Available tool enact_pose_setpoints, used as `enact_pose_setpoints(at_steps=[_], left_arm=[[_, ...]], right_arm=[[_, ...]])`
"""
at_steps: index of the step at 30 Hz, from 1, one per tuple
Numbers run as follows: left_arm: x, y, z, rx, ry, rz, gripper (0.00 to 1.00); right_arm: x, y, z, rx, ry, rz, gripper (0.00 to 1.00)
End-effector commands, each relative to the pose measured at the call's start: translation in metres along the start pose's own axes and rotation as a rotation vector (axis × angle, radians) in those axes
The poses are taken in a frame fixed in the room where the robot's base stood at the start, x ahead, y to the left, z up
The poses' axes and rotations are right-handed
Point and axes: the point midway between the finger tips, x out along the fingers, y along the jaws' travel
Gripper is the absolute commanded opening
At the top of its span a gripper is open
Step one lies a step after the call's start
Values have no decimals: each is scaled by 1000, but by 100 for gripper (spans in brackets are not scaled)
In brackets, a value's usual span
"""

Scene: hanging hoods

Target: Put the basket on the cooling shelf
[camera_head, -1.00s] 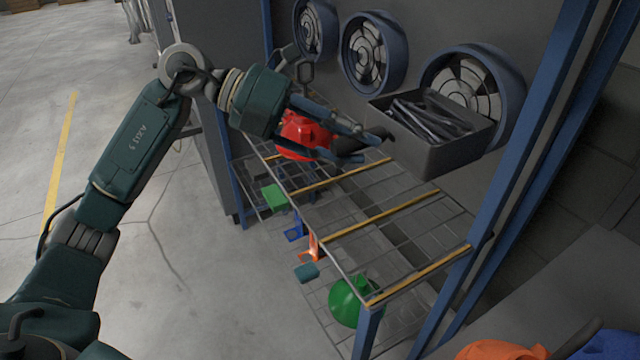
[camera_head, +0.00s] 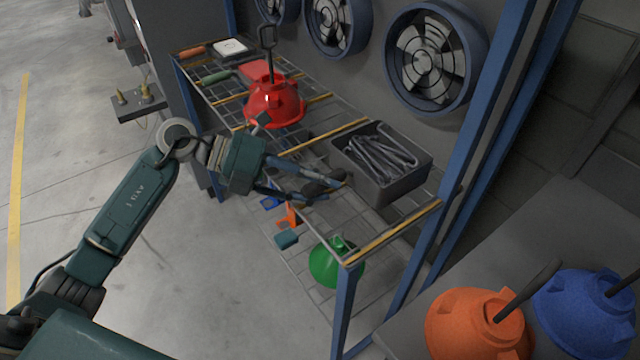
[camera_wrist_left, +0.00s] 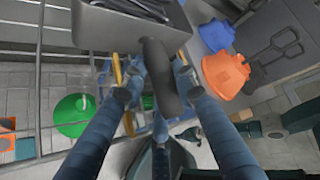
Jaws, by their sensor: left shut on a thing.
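The basket (camera_head: 392,188) is a dark grey open box holding several grey metal rods or hooks. It is level over the right part of the top wire deck of the cooling shelf (camera_head: 398,229); I cannot tell for sure whether its base touches the deck. My left gripper (camera_head: 332,184) is at the basket's left side, shut on its dark handle. In the left wrist view, the gripper's blue fingers (camera_wrist_left: 155,80) lie either side of the handle, and the basket (camera_wrist_left: 125,30) is beyond them. My right gripper is not visible.
A red hood (camera_head: 274,102) stands on the deck left of the basket. Fans (camera_head: 432,58) line the wall behind, and a blue post (camera_head: 505,95) rises at the right. A green hood (camera_head: 325,265) is below the deck. Orange (camera_head: 470,325) and blue (camera_head: 582,310) hoods stand at lower right.

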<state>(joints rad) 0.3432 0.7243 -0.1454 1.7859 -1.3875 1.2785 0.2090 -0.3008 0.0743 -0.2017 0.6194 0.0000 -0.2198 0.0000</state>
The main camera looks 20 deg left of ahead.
Motion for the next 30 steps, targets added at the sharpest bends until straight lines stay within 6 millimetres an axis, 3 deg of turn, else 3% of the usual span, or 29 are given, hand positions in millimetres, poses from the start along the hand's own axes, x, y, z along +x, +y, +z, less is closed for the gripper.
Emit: enact_pose_setpoints(at_steps=[13,14,16,26,30], left_arm=[[2,5,-1,4,-5,-4,0],[2,6,-2,1,-1,0,34],[2,6,-2,0,-1,0,48],[2,3,-1,0,-1,-1,51],[-11,4,0,0,-3,3,51]], right_arm=[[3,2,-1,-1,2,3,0],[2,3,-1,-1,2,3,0],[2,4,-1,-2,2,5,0],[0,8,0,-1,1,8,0],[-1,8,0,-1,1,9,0]])
